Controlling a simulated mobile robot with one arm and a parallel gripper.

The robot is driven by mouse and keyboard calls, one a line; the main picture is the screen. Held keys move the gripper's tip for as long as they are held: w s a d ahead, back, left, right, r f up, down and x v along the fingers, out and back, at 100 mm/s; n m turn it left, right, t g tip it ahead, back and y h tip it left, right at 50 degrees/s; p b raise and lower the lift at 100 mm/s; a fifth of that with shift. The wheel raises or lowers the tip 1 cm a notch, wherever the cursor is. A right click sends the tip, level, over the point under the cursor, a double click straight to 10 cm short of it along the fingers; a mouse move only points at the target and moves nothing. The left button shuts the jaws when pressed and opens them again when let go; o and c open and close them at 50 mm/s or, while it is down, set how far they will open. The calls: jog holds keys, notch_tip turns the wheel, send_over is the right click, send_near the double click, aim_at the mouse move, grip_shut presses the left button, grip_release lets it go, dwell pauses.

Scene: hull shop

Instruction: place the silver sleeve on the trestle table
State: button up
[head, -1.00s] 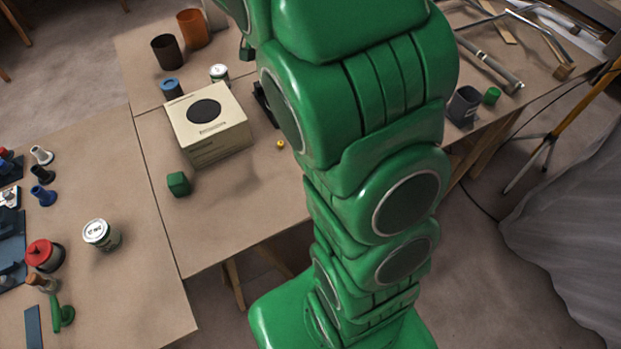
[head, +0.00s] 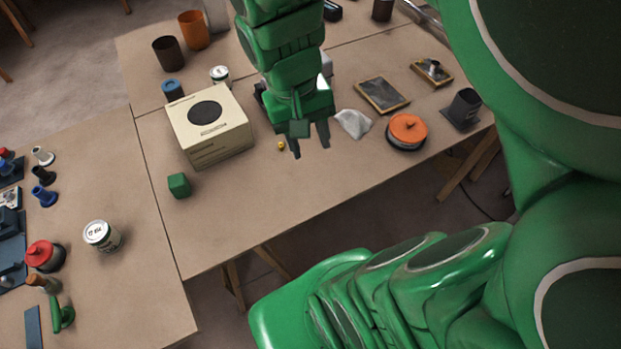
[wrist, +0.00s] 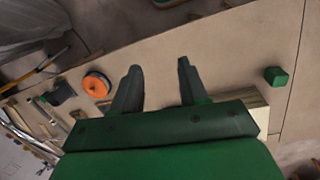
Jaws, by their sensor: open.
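A small pale silver flanged piece (head: 42,156), which looks like the silver sleeve, stands at the far left on the left table. A black and a blue piece of like shape stand just in front of it. The trestle table (head: 240,220), brown-topped with wooden legs, fills the middle. My gripper (head: 310,150) is over it, right of the cream box, fingers pointing down, open and empty. In the wrist view my gripper (wrist: 160,66) shows two dark fingers apart with bare tabletop between them. The sleeve does not show in the wrist view.
The cream box (head: 209,127), green cube (head: 179,185), tiny yellow piece (head: 281,146), grey cloth (head: 353,123) and orange-lidded pot (head: 407,131) are on the trestle table. Its front middle is clear. A labelled can (head: 101,236) and red-lidded pot (head: 43,255) are on the left table.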

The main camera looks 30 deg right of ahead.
jog(key=s+a+n+y, duration=0.1)
jog(key=s+a+n, duration=0.1)
jog(key=s, duration=0.6)
jog(key=shift+a+f, duration=0.25)
jog(key=shift+a, duration=0.6)
